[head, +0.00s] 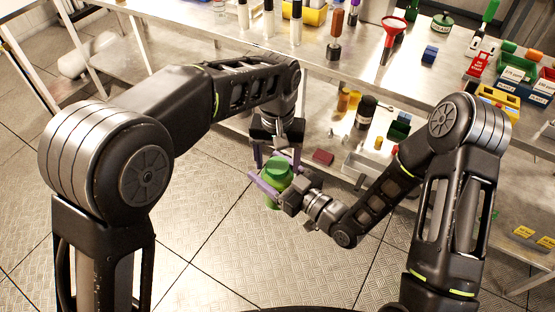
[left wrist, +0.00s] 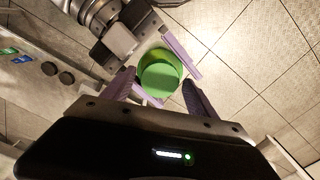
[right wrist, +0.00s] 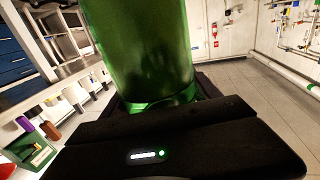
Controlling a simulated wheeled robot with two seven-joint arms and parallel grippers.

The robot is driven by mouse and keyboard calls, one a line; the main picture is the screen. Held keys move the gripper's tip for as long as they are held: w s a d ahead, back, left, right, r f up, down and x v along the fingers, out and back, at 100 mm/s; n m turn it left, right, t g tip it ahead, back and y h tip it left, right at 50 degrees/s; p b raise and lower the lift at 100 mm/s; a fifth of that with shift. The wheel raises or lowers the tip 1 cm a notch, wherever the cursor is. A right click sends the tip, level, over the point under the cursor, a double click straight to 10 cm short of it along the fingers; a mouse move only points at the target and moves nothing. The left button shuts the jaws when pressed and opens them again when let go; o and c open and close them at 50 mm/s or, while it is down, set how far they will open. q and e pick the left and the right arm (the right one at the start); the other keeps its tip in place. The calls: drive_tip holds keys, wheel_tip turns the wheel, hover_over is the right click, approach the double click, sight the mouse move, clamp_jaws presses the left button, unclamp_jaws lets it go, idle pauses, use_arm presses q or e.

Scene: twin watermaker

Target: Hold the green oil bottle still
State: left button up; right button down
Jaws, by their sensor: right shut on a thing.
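The green oil bottle (head: 279,171) is held off the floor in front of the bench. My right gripper (head: 276,184) is shut on its body from the right side. In the right wrist view the translucent green bottle (right wrist: 145,50) fills the upper middle and hides the fingers. My left gripper (head: 277,158) comes down from above, with its purple fingers apart on either side of the bottle's top. In the left wrist view the round green top (left wrist: 160,77) lies between the open fingertips, with a gap visible. I cannot tell whether either finger touches it.
A metal bench (head: 345,75) stands behind, with a red funnel (head: 394,27), a blue block (head: 430,54) and colored bins (head: 497,95). Its lower shelf holds a black jar (head: 366,112) and small parts. The tiled floor (head: 215,215) around the grippers is clear.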

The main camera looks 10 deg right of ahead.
use_arm(q)
drive_tip(key=shift+o, duration=0.4)
wheel_tip(320, 180, up, 8)
drive_tip(key=shift+f, duration=0.2)
drive_tip(key=shift+f, duration=0.1)
idle(0.4)
